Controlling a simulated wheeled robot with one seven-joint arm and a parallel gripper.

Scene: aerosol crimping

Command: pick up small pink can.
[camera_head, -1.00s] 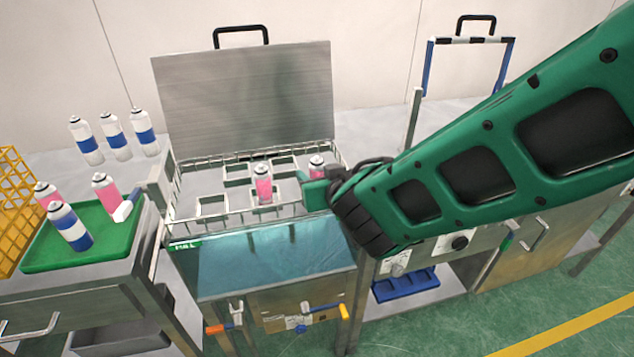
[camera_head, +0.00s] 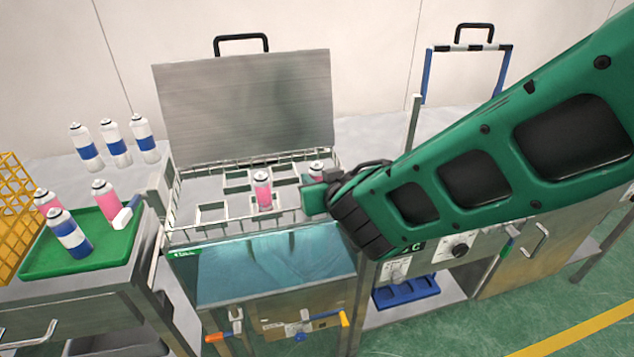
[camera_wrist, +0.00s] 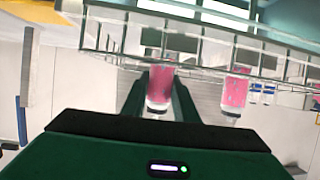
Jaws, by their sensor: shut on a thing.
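A small pink can (camera_head: 316,167) with a metal top is at the right rear of the wire basket (camera_head: 168,208) of an open metal tank. My gripper (camera_head: 316,195) is at this can and hides its lower part. In the wrist view the pink can (camera_wrist: 160,88) is between the two green fingers (camera_wrist: 160,95), and my gripper is shut on it. I cannot tell whether it is clear of the basket. Another pink can (camera_head: 263,190) stands upright in the basket to the left; it also shows right of the fingers in the wrist view (camera_wrist: 236,92).
The tank's raised lid (camera_head: 245,100) stands behind the basket. At the left, a green tray (camera_head: 85,265) holds two pink cans and a blue-banded can (camera_head: 68,234), beside a yellow crate (camera_head: 12,235). Three blue-banded cans (camera_head: 115,142) stand behind. A blue frame (camera_head: 428,72) rises at the right.

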